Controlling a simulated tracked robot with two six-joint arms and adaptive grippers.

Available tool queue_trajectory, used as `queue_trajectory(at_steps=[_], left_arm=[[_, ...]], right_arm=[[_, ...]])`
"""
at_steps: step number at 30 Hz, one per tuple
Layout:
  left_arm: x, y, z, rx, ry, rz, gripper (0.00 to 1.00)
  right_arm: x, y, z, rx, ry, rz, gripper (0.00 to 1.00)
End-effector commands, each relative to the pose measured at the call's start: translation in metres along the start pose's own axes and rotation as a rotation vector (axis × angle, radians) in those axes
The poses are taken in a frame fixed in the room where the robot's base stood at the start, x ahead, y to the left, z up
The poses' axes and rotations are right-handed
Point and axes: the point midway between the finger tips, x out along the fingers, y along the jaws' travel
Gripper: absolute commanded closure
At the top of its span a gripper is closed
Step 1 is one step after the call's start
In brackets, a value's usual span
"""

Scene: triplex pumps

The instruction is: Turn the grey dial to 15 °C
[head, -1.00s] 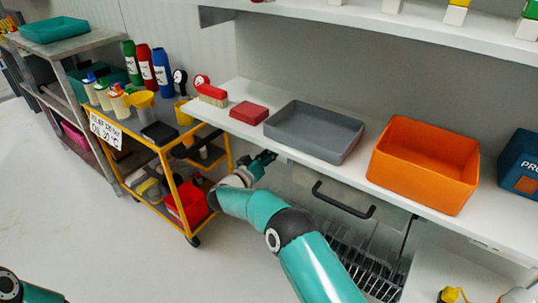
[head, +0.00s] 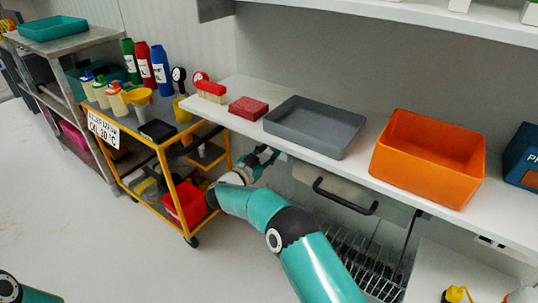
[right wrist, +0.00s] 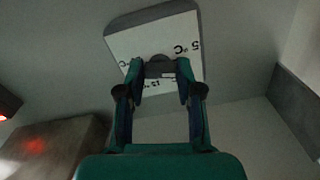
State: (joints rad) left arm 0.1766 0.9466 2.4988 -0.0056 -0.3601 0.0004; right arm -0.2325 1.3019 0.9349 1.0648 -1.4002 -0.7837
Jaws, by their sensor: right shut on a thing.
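The grey dial (right wrist: 159,68) sits on a white plate (right wrist: 125,45) with printed °C marks, seen in the right wrist view. A "5 °C" mark shows at the plate's right and a mark that looks like "15" lies below the dial, partly behind my fingers. Which mark the dial points to cannot be told. My right gripper (right wrist: 158,74) has its two fingertips on either side of the dial, shut on it. In the head view my right gripper (head: 265,156) is under the front edge of the shelf, and the dial is hidden. My left gripper is out of view.
The white shelf (head: 240,92) above my right gripper carries a grey tray (head: 318,128), an orange bin (head: 428,160) and a red block (head: 248,109). A black handle (head: 343,198) is to the right of the gripper. A yellow cart (head: 168,165) stands to its left.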

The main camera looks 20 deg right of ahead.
Motion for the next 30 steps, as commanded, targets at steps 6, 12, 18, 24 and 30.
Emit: queue_trajectory(at_steps=[6, 12, 18, 24, 30], left_arm=[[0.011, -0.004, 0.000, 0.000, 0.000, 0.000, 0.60], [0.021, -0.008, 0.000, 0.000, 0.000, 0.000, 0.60], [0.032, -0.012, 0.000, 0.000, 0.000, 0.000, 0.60], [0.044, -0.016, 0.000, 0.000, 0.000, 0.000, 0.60], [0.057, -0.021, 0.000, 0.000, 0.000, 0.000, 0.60]], right_arm=[[-0.001, -0.001, 0.003, 0.206, -0.002, -0.004, 1.00], [-0.001, 0.000, 0.003, 0.398, -0.002, -0.002, 1.00], [-0.001, 0.000, 0.004, 0.587, -0.002, 0.000, 1.00], [-0.001, 0.001, 0.005, 0.777, -0.002, 0.001, 1.00], [-0.001, 0.001, 0.005, 0.966, -0.002, 0.002, 1.00]])
